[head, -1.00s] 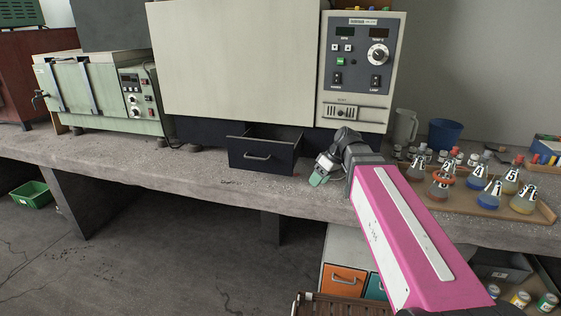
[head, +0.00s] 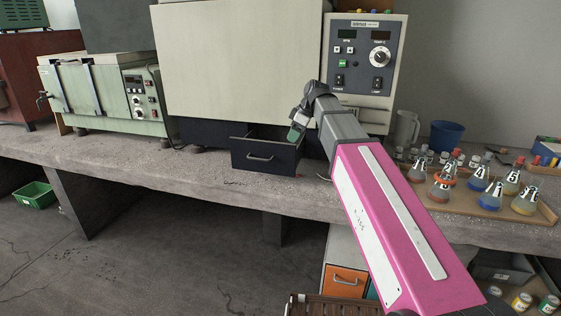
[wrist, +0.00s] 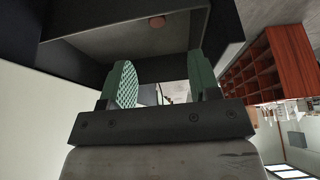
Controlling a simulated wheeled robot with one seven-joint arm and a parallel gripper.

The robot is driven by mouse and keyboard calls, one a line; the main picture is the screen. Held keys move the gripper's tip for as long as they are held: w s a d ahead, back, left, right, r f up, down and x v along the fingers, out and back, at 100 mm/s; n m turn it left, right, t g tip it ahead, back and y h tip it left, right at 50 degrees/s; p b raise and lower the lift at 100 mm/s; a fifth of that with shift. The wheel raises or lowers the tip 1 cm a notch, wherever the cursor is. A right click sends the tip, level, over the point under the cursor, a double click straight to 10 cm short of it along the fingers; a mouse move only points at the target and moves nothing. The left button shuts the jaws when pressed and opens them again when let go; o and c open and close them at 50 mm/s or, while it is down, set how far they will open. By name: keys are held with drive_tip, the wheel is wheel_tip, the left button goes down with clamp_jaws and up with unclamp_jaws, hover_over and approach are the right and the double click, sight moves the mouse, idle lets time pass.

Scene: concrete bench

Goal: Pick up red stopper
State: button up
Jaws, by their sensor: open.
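A small reddish round thing, likely the red stopper (wrist: 157,21), lies inside the open drawer, near the top of the wrist view. It is hidden in the head view. The dark drawer (head: 265,156) is pulled out below the big cabinet; its floor and walls also show in the wrist view (wrist: 105,45). My gripper (head: 294,134) is over the right part of the drawer opening. In the wrist view its two green ridged fingers (wrist: 162,82) stand apart with nothing between them. The reddish thing lies beyond the fingertips, not touching them.
The big pale cabinet (head: 240,60) rises right behind the drawer. To the right stands a wooden tray (head: 545,212) with several numbered flasks, some with red tops, beside a blue bin (head: 445,136). The concrete bench (head: 150,172) is clear left of the drawer.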

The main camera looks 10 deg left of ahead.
drive_tip(key=shift+w+x, duration=0.15)
drive_tip(key=shift+x, duration=2.55)
drive_tip(key=shift+w+x, duration=0.1)
drive_tip(key=shift+x, duration=2.6)
drive_tip(key=c, duration=1)
